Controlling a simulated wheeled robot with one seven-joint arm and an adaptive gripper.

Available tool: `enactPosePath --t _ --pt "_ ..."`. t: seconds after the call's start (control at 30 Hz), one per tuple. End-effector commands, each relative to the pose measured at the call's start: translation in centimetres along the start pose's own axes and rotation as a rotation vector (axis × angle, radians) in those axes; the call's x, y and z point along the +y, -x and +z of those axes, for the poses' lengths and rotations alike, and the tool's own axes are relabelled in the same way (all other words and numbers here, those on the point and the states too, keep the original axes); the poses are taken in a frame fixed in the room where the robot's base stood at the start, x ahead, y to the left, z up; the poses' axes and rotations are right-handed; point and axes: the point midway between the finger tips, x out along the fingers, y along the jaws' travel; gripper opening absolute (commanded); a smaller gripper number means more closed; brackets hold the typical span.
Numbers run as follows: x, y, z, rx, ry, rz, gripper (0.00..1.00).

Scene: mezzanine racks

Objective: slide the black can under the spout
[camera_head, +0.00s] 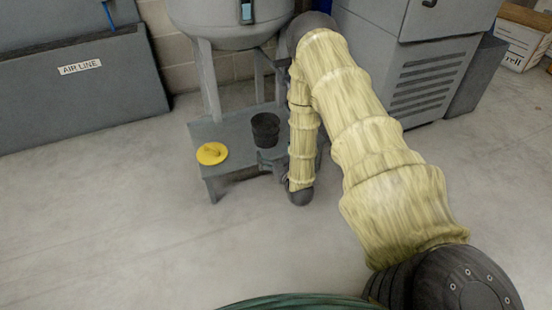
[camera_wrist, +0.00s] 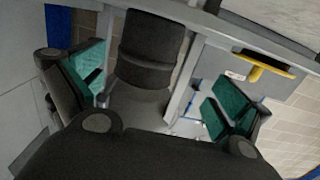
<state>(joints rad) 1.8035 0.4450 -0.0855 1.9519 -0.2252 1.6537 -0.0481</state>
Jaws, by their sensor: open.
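The black can (camera_head: 265,130) stands upright on a low grey stand (camera_head: 225,132) below a grey tank (camera_head: 232,22). My gripper (camera_head: 272,162) is low beside the can's near side, partly hidden by my sleeved arm. In the wrist view the can (camera_wrist: 150,50) shows ahead between the two green-padded fingers of my gripper (camera_wrist: 158,88). The fingers are spread, with a gap visible on each side of the can. I cannot make out the spout clearly; a small blue part with a yellow piece (camera_head: 247,12) is on the tank's front.
A yellow round object with a raised knob (camera_head: 212,153) lies on the stand's left front; it also shows in the wrist view (camera_wrist: 264,66). Stand legs rise behind the can. A grey cabinet (camera_head: 410,70) stands right. The floor in front is clear.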

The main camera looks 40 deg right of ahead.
Motion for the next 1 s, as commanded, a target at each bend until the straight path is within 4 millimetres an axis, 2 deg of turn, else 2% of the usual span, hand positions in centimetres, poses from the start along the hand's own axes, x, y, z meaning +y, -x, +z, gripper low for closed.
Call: enactPosePath --t 0.1,0.2,0.53,0.67,1.0 --pt "1.2 -0.9 -0.3 0.06 0.003 0.011 1.0" --pt "1.6 -1.1 -0.7 0.082 0.005 0.014 1.0" --pt "1.6 -1.2 -0.8 0.083 0.005 0.014 1.0" --pt "1.6 -1.8 -0.7 0.082 0.005 0.013 1.0" --pt "1.6 -6.3 -0.9 0.084 0.005 0.013 1.0"
